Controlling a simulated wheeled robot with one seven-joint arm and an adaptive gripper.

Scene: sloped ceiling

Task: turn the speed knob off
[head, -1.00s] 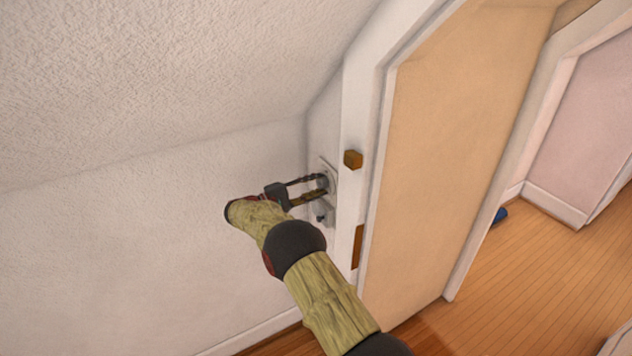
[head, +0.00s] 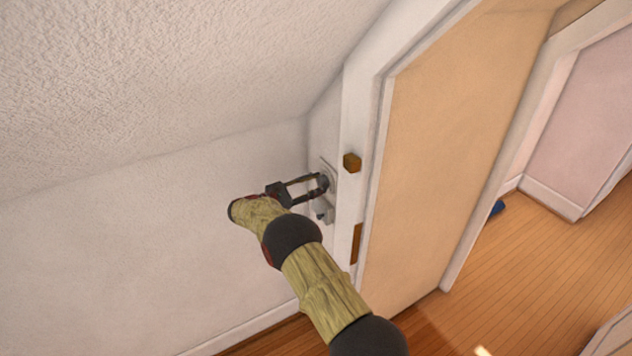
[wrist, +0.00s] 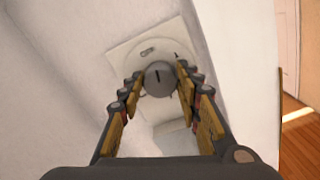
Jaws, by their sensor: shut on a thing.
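The speed knob (wrist: 158,78) is a round grey dial with a dark mark on its face, on a pale wall plate (wrist: 122,50). In the wrist view my gripper (wrist: 158,82) has one finger on each side of the knob and is shut on it. In the head view my gripper (head: 322,184) reaches the plate beside the door frame, and its fingers largely hide the knob. The dark mark on the knob's face points nearly straight up and down in the wrist view.
A small grey switch box (head: 325,214) sits just below the plate. The white door frame (head: 352,110) with brass hardware (head: 352,163) stands close on the right. The sloped ceiling (head: 170,80) hangs low above the arm. Wooden floor (head: 540,260) lies open at right.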

